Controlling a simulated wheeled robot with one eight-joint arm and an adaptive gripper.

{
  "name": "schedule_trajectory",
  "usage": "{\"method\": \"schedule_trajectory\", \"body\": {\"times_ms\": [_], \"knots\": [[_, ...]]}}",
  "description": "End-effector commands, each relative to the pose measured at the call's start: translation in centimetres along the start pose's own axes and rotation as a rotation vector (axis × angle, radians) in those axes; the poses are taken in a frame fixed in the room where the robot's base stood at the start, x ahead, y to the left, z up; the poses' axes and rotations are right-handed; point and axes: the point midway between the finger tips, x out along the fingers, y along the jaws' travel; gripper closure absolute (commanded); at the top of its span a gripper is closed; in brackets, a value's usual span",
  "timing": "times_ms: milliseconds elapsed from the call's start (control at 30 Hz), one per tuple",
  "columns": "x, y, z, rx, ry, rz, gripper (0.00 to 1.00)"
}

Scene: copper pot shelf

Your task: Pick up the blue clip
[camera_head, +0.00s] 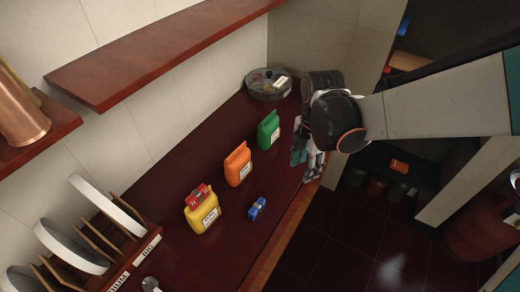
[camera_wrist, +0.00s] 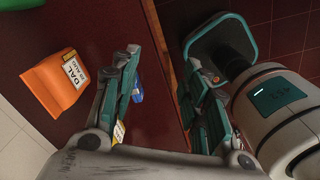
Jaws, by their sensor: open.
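The blue clip (camera_head: 257,208) lies on the dark red counter (camera_head: 180,175), near its front edge and to the right of the yellow bag (camera_head: 202,212). In the wrist view the blue clip (camera_wrist: 138,88) shows only in part, behind the left finger. My gripper (camera_head: 307,160) is at the counter's front edge, beyond the clip and apart from it. In the wrist view my gripper (camera_wrist: 163,56) has its two fingers spread, with nothing held between them and the counter edge running between them.
A red clip (camera_head: 198,194) sits on the yellow bag. An orange bag (camera_head: 239,166) and a green bag (camera_head: 268,130) stand farther along the counter. A round container (camera_head: 268,85) is at the far end. A plate rack (camera_head: 130,262) stands lower left. A wooden shelf (camera_head: 150,55) overhangs the counter.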

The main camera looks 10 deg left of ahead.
Motion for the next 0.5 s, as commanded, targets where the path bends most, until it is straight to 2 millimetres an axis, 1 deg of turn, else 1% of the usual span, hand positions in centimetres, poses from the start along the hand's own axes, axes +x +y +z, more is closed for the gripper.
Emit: {"method": "schedule_trajectory", "body": {"times_ms": [33,100,233,333,400,500], "knots": [[0.7,0.3,-2.6,-0.081,0.001,-0.002,0.58],[1.4,0.9,-5.0,-0.176,0.003,-0.005,0.58],[2.6,1.6,-9.2,-0.339,0.006,-0.010,0.58],[3.3,1.9,-11.4,-0.423,0.007,-0.013,0.58],[3.5,2.0,-12.2,-0.455,0.007,-0.013,0.58],[3.8,2.0,-12.7,-0.471,0.007,-0.013,0.58]]}}
